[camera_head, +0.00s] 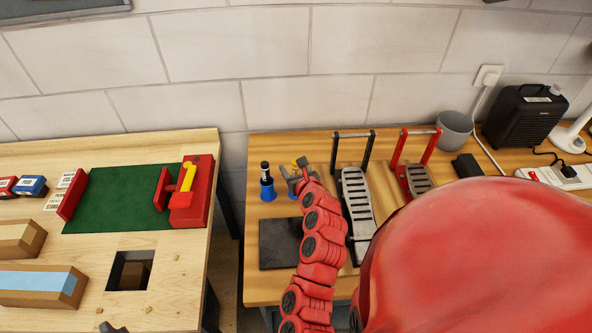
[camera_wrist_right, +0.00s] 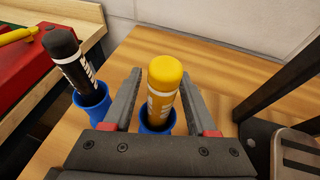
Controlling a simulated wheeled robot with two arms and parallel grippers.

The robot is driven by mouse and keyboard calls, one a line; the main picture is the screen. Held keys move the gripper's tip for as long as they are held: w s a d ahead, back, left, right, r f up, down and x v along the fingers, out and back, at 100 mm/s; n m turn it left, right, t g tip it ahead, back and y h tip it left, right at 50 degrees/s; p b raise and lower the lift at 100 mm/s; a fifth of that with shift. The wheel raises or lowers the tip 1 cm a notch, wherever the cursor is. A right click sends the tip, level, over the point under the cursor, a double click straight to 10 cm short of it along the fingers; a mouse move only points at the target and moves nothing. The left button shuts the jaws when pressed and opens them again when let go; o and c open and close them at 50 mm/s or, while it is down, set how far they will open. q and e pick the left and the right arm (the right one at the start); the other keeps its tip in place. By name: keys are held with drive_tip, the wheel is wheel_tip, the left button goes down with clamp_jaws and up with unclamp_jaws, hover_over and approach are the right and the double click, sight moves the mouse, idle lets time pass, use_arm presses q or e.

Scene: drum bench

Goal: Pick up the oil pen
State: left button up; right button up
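Two capped pens stand in blue holders on the right-hand bench; I cannot tell by label which is the oil pen. The yellow pen (camera_wrist_right: 164,85) stands upright in its blue holder (camera_wrist_right: 157,123) between the fingers of my right gripper (camera_wrist_right: 160,97). These fingers are open, with a gap on both sides of the pen. In the head view the right gripper (camera_head: 296,178) partly hides the yellow pen (camera_head: 302,162). The black pen (camera_wrist_right: 71,58) stands in another blue holder (camera_wrist_right: 93,103) to the left. A dark tip at the head view's bottom edge may be my left gripper (camera_head: 113,328).
Two pedals, one grey (camera_head: 357,200) and one red-framed (camera_head: 418,178), stand right of the pens. A dark mat (camera_head: 279,244) lies in front. The left bench holds a red vise-like frame (camera_head: 199,195) over a green mat (camera_head: 120,200). A gap separates the benches.

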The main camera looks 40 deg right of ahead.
drive_tip(key=c, duration=0.8)
drive_tip(key=shift+r, duration=0.15)
